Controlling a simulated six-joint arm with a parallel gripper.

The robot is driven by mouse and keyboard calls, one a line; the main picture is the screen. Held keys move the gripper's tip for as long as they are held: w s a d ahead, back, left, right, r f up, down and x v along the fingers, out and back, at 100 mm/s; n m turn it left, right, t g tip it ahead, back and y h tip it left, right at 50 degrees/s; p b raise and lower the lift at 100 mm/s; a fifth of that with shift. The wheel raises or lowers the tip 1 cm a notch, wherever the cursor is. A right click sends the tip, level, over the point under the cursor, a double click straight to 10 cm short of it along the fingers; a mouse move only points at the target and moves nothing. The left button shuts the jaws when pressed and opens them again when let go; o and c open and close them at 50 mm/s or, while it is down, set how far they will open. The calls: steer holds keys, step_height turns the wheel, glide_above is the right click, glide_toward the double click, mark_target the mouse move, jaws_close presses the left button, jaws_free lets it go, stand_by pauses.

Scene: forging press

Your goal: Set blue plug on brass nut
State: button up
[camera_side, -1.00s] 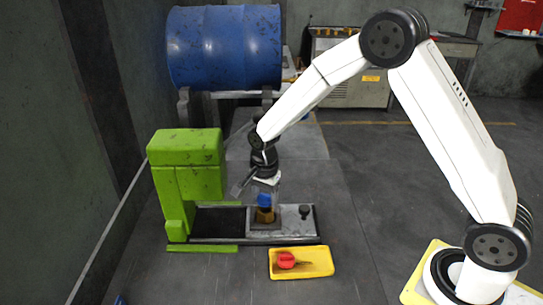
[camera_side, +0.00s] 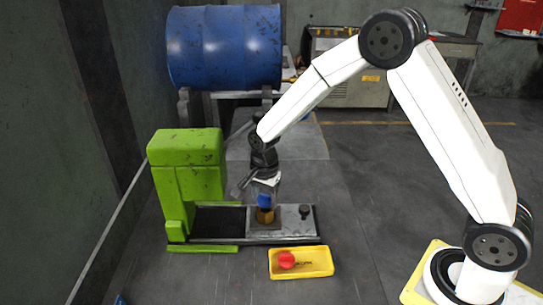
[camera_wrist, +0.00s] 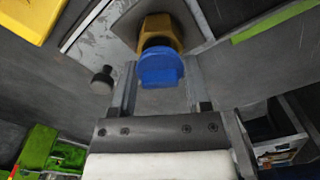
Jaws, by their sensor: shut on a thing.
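The blue plug (camera_side: 264,201) is between the fingers of my gripper (camera_side: 264,197), which is shut on it. The brass nut (camera_side: 265,216) stands on the grey plate of the press, directly under the plug. In the wrist view the blue plug (camera_wrist: 160,68) lies in line with the golden nut (camera_wrist: 160,28) and covers part of it. The plug appears at or very close to the nut's top; I cannot tell whether they touch.
The green press (camera_side: 188,175) stands left of the nut. A black knob (camera_side: 304,212) sits on the plate to the right. A yellow tray (camera_side: 318,262) with a red-handled object (camera_side: 286,260) lies in front.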

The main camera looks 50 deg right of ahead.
steer(key=shift+f, duration=0.8)
stand_by(0.6)
steer(key=o, duration=0.8)
steer(key=shift+r, duration=0.15)
steer(key=shift+r, duration=3.35)
steer(key=shift+r, duration=0.15)
steer(key=shift+r, duration=1.35)
